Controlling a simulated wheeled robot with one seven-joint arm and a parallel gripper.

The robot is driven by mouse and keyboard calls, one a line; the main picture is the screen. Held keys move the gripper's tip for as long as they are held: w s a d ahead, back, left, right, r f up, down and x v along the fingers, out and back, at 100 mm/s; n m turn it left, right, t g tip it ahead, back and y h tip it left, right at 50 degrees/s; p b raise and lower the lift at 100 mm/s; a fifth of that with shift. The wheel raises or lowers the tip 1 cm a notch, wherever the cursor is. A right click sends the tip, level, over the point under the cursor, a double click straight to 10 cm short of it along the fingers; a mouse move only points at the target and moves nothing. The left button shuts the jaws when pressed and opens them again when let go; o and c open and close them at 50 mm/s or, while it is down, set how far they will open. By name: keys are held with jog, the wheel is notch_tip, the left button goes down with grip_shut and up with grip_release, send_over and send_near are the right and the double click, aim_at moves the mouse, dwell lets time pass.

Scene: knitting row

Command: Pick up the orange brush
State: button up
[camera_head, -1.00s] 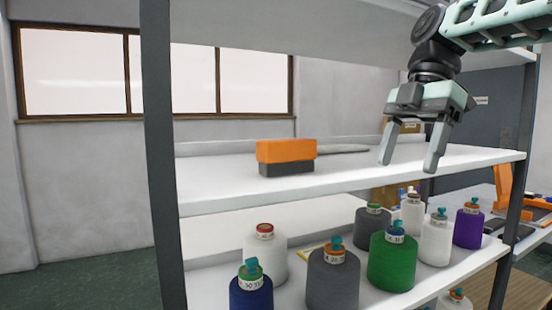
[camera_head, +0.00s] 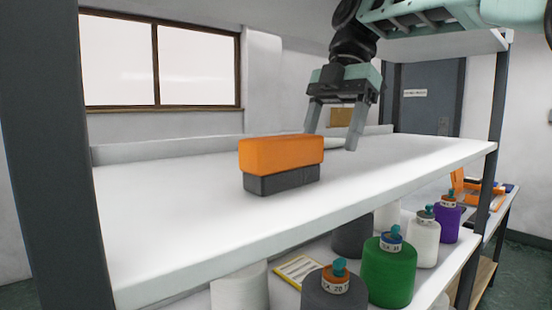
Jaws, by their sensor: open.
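The orange brush (camera_head: 281,156) is a block with an orange upper part and a dark grey lower part. It stands on the white upper shelf (camera_head: 400,160), left of the middle of the view. My gripper (camera_head: 331,138) hangs from the upper right with its fingers pointing down. It is open and empty, to the right of the brush and apparently farther back. The left finger shows near the brush's right end, with a gap between them.
Several yarn cones, including a green one (camera_head: 388,268) and a purple one (camera_head: 447,216), stand on the shelf below. Dark posts rise at the left (camera_head: 50,160) and right (camera_head: 497,130). Another white shelf board is overhead. The upper shelf around the brush is clear.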

aim_at(290, 136)
jog(key=s+a, duration=0.4)
jog(key=a, duration=0.1)
jog(key=shift+s, duration=0.1)
jog(key=shift+s+a, duration=0.8)
jog(key=shift+a, duration=0.3)
jog(key=shift+s+a+f, duration=0.55)
jog(key=shift+a+f, duration=0.05)
jog(key=shift+f, duration=0.2)
jog(key=shift+a+f, duration=0.15)
jog(key=shift+f, duration=0.45)
jog(key=shift+f, duration=0.25)
jog(key=c, duration=1.1)
